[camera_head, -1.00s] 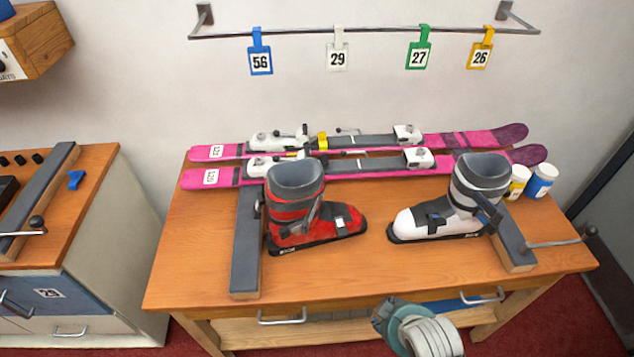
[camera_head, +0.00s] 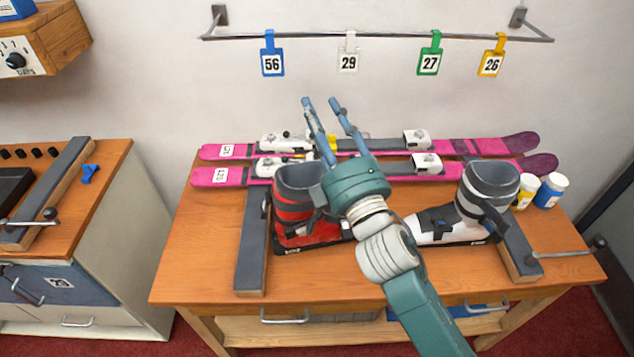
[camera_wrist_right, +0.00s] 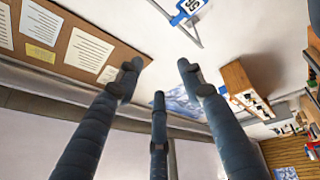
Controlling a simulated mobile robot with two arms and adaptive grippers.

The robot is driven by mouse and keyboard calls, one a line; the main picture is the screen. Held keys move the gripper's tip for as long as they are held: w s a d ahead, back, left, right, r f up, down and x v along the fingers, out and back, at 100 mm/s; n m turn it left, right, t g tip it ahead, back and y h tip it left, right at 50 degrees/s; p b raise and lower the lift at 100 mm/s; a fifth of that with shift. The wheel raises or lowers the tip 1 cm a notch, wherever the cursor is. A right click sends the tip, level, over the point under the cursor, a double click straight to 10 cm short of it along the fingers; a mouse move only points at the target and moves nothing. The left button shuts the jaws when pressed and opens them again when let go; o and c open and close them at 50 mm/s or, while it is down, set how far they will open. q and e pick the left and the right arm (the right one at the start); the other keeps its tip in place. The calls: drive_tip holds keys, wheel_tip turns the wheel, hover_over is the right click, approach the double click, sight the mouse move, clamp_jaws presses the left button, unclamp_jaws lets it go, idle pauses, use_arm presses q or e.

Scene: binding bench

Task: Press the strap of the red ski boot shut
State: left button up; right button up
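The red ski boot (camera_head: 292,207), with a grey cuff and black sole, stands upright on the bench (camera_head: 190,270). Its strap lies behind my right arm in the head view, so I cannot tell how it sits. My right gripper (camera_head: 321,103) is raised above and in front of the boot, fingers pointing up and spread apart, with nothing between them. In the right wrist view its fingers (camera_wrist_right: 158,85) are also apart and empty. The white ski boot (camera_head: 440,221) stands to the right. My left gripper is not in view.
Two pink skis (camera_head: 480,147) with bindings lie along the back of the bench. Dark bars (camera_head: 252,240) flank the boots. Two small jars (camera_head: 551,190) stand at the right. Numbered tags hang on a wall rail (camera_head: 380,36). The front left bench corner is clear.

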drive_tip(key=s+a+r+n+g+y, duration=0.7)
drive_tip(key=a+n, duration=0.3)
drive_tip(key=n, duration=0.4)
drive_tip(key=s+a+r+n+g+y, duration=0.5)
drive_tip(key=a+n+g+y, duration=0.35)
drive_tip(key=n, duration=0.45)
drive_tip(key=s+a+f+n+g, duration=0.2)
drive_tip(key=s+a+n+g, duration=0.25)
drive_tip(key=n, duration=0.25)
drive_tip(key=n+h, duration=1.5)
drive_tip(key=h, duration=0.8)
approach(317, 218)
drive_tip(key=shift+d, duration=0.1)
wheel_tip(317, 218, down, 9)
drive_tip(key=p, duration=0.4)
drive_tip(key=shift+f, duration=0.95)
